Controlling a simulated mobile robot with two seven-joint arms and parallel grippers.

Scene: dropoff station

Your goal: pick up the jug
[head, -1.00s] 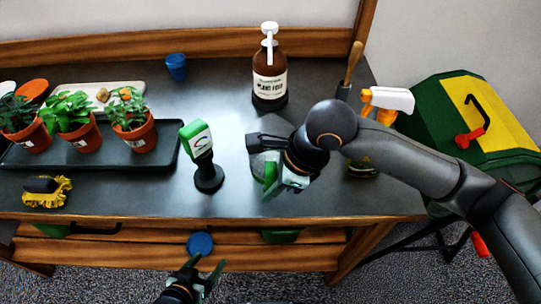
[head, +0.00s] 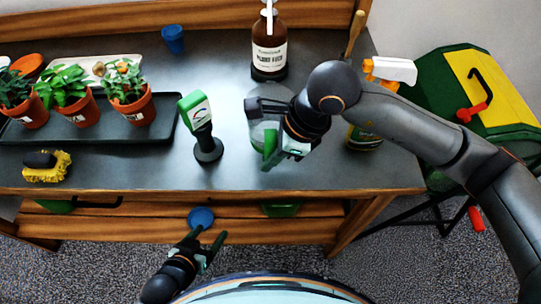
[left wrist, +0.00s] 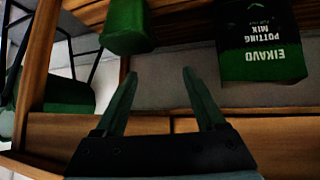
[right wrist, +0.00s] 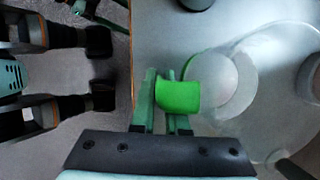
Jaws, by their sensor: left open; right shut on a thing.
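The jug (head: 262,133) is a clear, greyish vessel with a green handle, standing near the front of the bench, partly hidden behind my right gripper (head: 285,157). In the right wrist view the round clear jug (right wrist: 222,85) shows from above, with its green handle (right wrist: 179,97) between the two fingers. My right gripper (right wrist: 167,100) is shut on that handle. I cannot tell whether the jug's base touches the bench. My left gripper (head: 205,243) is open and empty, low in front of the bench; its spread fingers (left wrist: 160,85) show in the left wrist view.
A green-and-white handheld tool (head: 203,130) stands left of the jug. A brown bottle (head: 269,50) is behind it, and a spray bottle (head: 388,70) is to the right. Potted plants (head: 75,105) sit on a dark tray at left. A potting mix bag (left wrist: 262,45) is below the bench.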

